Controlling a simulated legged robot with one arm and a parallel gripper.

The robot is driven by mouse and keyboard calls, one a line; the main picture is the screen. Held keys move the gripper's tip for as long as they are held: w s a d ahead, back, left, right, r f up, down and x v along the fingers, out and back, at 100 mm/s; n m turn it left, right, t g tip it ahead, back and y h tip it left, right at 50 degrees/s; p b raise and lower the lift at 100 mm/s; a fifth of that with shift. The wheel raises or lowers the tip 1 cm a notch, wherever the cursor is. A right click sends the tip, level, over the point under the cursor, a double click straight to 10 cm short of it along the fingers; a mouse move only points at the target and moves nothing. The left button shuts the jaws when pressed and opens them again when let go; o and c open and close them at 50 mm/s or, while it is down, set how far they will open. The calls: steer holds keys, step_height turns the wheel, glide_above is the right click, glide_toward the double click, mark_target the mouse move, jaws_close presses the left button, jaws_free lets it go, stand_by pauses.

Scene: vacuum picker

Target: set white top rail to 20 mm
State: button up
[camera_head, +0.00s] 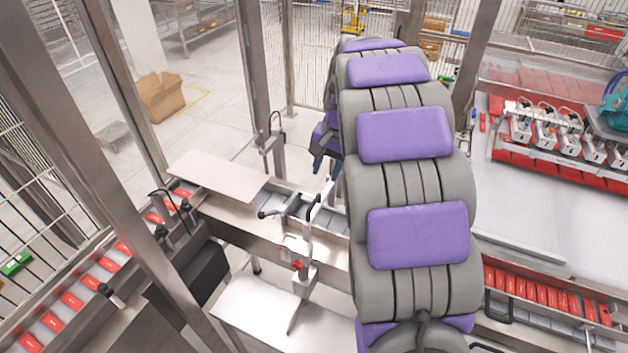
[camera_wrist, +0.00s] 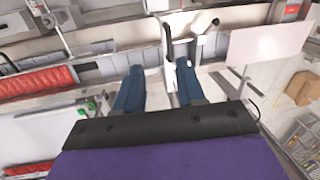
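A thin white rail (camera_head: 321,201) stands over the conveyor, left of my arm in the head view. I take it to be the white top rail. In the wrist view a slim white bar (camera_wrist: 168,45), likely the same rail, lies beyond and between my fingertips. A black-tipped handle (camera_wrist: 214,23) is to its right. My gripper (camera_wrist: 159,65) has two blue fingers spread apart, with nothing held between them. In the head view my gripper (camera_head: 320,165) is partly hidden behind my arm, above and behind the rail. I cannot read any millimetre setting.
A conveyor with red packs (camera_head: 72,298) runs in from the left. Steel posts (camera_head: 262,80) frame the cell. Red packs in a channel (camera_head: 545,293) and a row of picker heads (camera_head: 545,125) are on the right.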

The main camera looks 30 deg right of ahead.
steer(key=w+d+r+p, duration=0.1)
steer(key=w+d, duration=0.1)
steer(key=d, duration=0.1)
glide_toward(314, 202)
steer(key=shift+m, duration=0.4)
steer(key=f+p, duration=0.1)
steer(key=f, duration=0.1)
steer(key=a+f+p, duration=0.1)
steer(key=f, duration=0.4)
steer(key=shift+w+a+f+p, duration=0.15)
steer(key=shift+w+f+p, duration=0.1)
steer(key=shift+w+p, duration=0.15)
steer(key=shift+a+f, duration=0.25)
steer(key=shift+a, duration=0.05)
steer(key=shift+d, duration=0.5)
steer(key=shift+c, duration=0.4)
steer(key=shift+d, duration=0.35)
steer(key=shift+c, duration=2.3)
steer(key=shift+a, duration=0.4)
jaws_close()
